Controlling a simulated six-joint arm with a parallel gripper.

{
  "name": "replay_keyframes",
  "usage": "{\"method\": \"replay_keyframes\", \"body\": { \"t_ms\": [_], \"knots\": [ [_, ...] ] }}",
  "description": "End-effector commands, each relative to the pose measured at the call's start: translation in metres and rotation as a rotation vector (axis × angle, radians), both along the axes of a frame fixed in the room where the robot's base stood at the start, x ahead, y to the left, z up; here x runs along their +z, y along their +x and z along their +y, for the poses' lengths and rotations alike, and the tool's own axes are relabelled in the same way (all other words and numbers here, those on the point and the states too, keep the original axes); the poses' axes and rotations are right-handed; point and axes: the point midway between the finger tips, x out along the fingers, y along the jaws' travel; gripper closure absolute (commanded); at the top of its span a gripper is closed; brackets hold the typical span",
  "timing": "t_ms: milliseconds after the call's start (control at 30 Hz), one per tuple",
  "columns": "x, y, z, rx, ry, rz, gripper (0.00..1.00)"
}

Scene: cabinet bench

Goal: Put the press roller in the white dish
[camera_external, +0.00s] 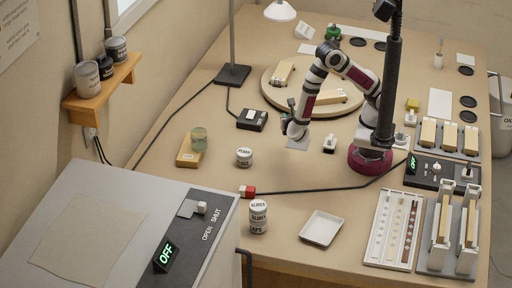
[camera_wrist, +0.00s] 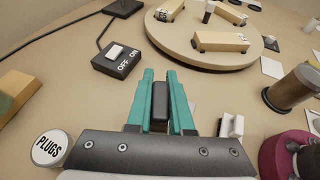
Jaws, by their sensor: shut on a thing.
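My gripper (camera_external: 290,128) hangs just above the bench, left of my base, over a small grey pad (camera_external: 298,143). In the wrist view, its teal fingers (camera_wrist: 160,110) are shut on a dark grey block-like piece, which I take to be the press roller (camera_wrist: 159,119). Its lower part is hidden by the gripper body. In the external view the held piece is too small to make out clearly. The white dish (camera_external: 321,243) is a shallow, empty square tray near the front edge of the bench, away from my gripper and nearer the camera.
A round wooden turntable (camera_external: 275,99) with blocks is behind my gripper. A black switch box (camera_external: 252,120) and a plugs jar (camera_wrist: 49,147) stand left. A small white-and-black stand (camera_external: 330,144) is right. A glides jar (camera_external: 258,216) and a slotted white tray (camera_external: 378,258) flank the dish.

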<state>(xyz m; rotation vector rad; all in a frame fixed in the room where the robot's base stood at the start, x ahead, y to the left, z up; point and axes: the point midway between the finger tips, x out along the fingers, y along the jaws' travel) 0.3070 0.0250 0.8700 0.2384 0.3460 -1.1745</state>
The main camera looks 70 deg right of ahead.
Motion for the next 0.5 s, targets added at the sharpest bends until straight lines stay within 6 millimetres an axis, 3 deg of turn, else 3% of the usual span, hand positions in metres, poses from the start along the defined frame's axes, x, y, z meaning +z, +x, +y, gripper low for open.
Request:
{"method": "replay_keyframes", "body": {
  "t_ms": [133,233,400,500],
  "knots": [
    [0.002,0.001,0.078,0.313,0.002,0.000,1.00],
    [0.005,-0.011,0.139,0.550,0.003,0.000,1.00],
    [0.008,-0.055,0.230,0.921,0.000,0.000,1.00],
    [0.010,-0.081,0.263,1.069,-0.002,0.000,1.00]
  ]
}}
